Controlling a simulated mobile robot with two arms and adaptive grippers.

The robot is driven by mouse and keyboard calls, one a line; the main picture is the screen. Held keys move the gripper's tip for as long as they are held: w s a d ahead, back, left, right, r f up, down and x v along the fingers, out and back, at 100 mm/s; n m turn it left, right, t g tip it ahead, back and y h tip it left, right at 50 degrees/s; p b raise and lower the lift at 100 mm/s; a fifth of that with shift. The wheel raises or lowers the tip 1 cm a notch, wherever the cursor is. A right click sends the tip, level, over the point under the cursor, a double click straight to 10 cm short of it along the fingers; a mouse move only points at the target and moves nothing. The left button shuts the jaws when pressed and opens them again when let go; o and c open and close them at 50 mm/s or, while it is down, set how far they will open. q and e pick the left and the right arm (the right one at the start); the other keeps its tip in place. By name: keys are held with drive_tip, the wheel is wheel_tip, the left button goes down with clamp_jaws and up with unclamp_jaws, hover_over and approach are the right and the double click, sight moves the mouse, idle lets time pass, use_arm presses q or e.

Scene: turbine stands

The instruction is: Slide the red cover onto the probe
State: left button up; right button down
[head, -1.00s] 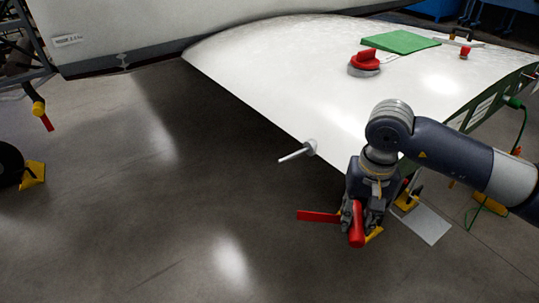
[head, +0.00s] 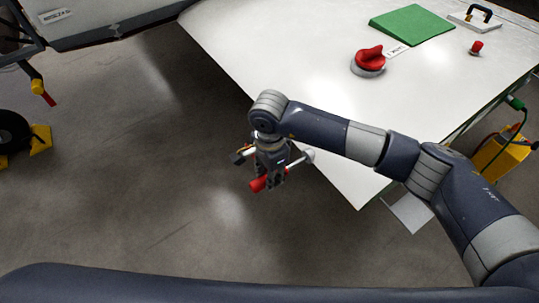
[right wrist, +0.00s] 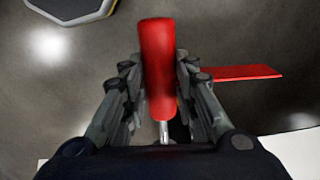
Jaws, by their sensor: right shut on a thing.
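The red cover (head: 258,184) is a tube held in my right gripper (head: 270,178), off the front edge of the white wing panel. In the right wrist view the cover (right wrist: 157,65) stands between the two fingers, with its red streamer (right wrist: 242,72) out to the right. The probe (head: 298,163) is a thin pale rod on a round mount at the panel's edge, just right of the gripper. A short metal rod, seemingly the probe's tip (right wrist: 164,131), shows at the cover's near end; I cannot tell whether it is inside. My left gripper is out of view.
A yellow box (head: 502,155) stands at the right. Open floor (head: 130,200) lies to the left.

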sight(286, 167)
drive_tip(key=shift+w+d+r+p, duration=0.1)
drive_tip(key=shift+w+d+p, duration=0.3)
drive_tip(key=shift+d, duration=0.2)
drive_tip(key=shift+w+d+p, duration=0.25)
drive_tip(key=shift+w+d, duration=0.15)
drive_tip(key=shift+d, duration=0.2)
drive_tip(key=shift+w+d+f+b, duration=0.2)
drive_tip(key=shift+w+d+b, duration=0.1)
drive_tip(key=shift+b, duration=0.2)
drive_tip(key=shift+w+d+r, duration=0.1)
drive_tip(key=shift+w+d, duration=0.15)
drive_tip(key=shift+d, duration=0.1)
drive_tip(key=shift+b, duration=0.5)
drive_tip(key=shift+d+b, duration=0.2)
drive_tip(key=shift+b, duration=0.25)
